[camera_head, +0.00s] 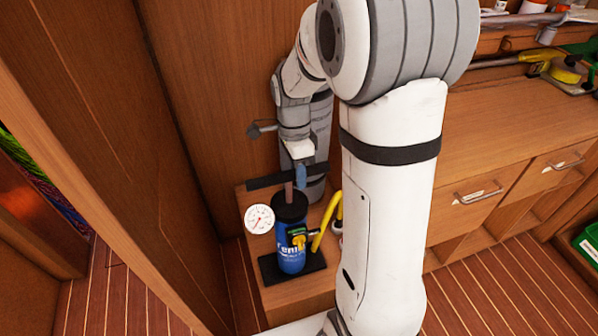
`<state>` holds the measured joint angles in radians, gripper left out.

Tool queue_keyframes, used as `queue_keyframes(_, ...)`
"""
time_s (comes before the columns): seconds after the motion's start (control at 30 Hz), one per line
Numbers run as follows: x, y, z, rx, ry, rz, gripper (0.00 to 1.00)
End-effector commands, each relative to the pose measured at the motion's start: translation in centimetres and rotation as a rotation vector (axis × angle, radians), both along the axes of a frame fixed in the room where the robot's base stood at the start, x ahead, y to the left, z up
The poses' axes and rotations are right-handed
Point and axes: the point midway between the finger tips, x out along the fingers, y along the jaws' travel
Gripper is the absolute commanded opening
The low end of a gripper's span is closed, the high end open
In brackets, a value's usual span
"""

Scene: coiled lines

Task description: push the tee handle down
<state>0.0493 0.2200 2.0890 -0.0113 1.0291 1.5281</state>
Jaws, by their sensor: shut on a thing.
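The blue pump (290,260) stands upright on a low wooden ledge, with a black collar at its top and a black foot plate under it. Its black tee handle (262,181) is a crosswise bar a short way above the collar, with a short length of rod showing between them. My gripper (294,174) comes down from above and is shut on the tee handle near its middle. The fingers are small here and partly hide the bar. A round white gauge (259,219) sits at the pump's left side.
A yellow hose (325,228) curves up at the pump's right. My arm hides much of the area right of it. A wooden wall stands close behind and left. A counter with drawers (480,200) runs along the right, with tools on top.

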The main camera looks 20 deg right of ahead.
Motion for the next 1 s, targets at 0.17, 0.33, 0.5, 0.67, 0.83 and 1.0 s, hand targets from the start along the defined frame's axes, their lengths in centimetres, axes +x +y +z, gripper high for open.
queue_keyframes(0.17,0.0,0.0,0.0,0.000,-0.001,0.000,0.00)
queue_keyframes(0.33,0.0,0.0,-2.1,0.000,0.002,0.000,0.00)
queue_keyframes(0.5,0.0,0.0,-4.7,0.000,0.001,0.000,0.00)
queue_keyframes(0.67,0.0,0.0,-4.7,0.000,0.000,0.000,0.00)
queue_keyframes(0.83,0.0,0.0,-4.8,0.000,0.002,0.000,0.29)
queue_keyframes(1.0,0.0,0.0,-4.7,0.000,0.001,0.000,0.43)
